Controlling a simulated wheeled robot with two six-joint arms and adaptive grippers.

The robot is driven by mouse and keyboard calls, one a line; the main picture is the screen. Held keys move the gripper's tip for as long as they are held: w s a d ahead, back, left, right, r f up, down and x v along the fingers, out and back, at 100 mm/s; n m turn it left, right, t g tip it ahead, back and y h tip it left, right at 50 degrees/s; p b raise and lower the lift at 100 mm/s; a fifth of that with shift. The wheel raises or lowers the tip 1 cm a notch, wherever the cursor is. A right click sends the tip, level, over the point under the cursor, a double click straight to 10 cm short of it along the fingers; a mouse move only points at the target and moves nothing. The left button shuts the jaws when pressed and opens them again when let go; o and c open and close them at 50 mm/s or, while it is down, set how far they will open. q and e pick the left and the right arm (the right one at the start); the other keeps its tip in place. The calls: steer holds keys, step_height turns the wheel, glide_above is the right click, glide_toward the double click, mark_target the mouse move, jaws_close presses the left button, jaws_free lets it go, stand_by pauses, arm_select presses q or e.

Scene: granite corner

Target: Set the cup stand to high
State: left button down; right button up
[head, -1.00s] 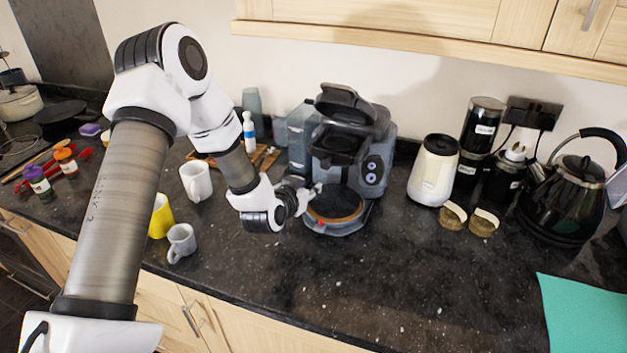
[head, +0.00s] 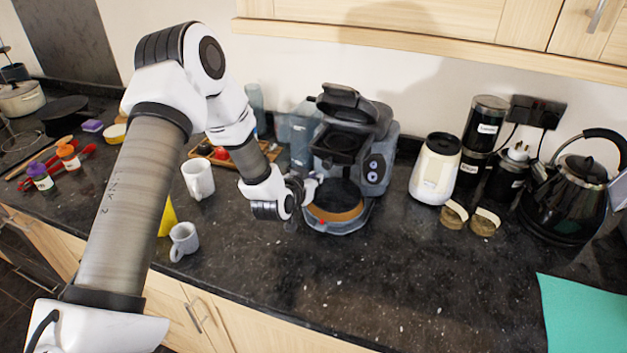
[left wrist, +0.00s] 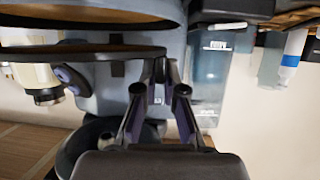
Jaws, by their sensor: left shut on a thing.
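The coffee machine (head: 378,165) stands on the counter with its lid tipped open. Its cup stand (head: 340,192) is a round dark plate above a tan-topped round base (head: 345,213). My left gripper (head: 315,184) reaches in from the left and is shut on the plate's left edge. In the left wrist view, which is upside down, the cup stand (left wrist: 75,53) is a thin dark disc apart from the tan base. There my left gripper (left wrist: 163,72) has its fingertips at the disc's edge. The exact grip point is partly hidden. My right gripper is not in view.
A cream jar (head: 434,170), two small tan-lidded pots and a black kettle (head: 570,195) stand to the right. The front middle counter is clear.

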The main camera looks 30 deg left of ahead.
arm_select(q)
step_height(320, 180, up, 4)
steer(key=shift+f+p, duration=0.1)
steer(key=shift+p, duration=0.4)
steer(key=shift+w+f, duration=0.15)
steer(key=c, duration=1.3)
jaws_free()
steer(key=shift+o, duration=0.3)
steer(key=shift+w+f, duration=0.1)
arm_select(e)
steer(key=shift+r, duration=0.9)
arm_select(q)
steer(key=v, duration=1.2)
steer(key=shift+f, duration=0.15)
